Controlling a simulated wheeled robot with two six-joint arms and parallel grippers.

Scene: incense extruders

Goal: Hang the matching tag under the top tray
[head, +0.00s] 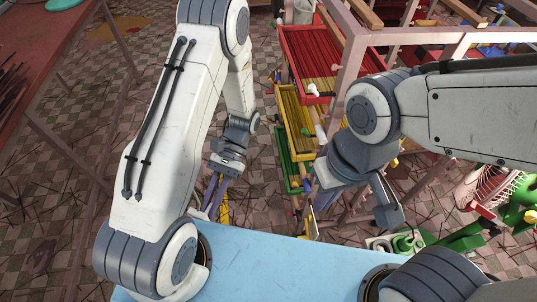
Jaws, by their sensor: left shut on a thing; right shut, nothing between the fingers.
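The top tray (284,60) is red, holds dark red and yellowish sticks, and sits in a pinkish frame at upper centre. A yellow tray (284,108) and a green tray (282,150) sit below it. My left gripper (211,203) points down left of the trays. It is shut on a narrow yellow piece (224,209), perhaps a tag; any marking on it is too small to read. My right gripper (313,196) is shut and empty beside the lower trays, partly hidden by its own wrist. No tag is clearly visible under the top tray.
The pinkish frame (348,62) rises close to my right arm. A red table (60,60) stands at left. Green and red items (510,205) crowd the right. Checkered floor littered with thin sticks lies open between the table and trays.

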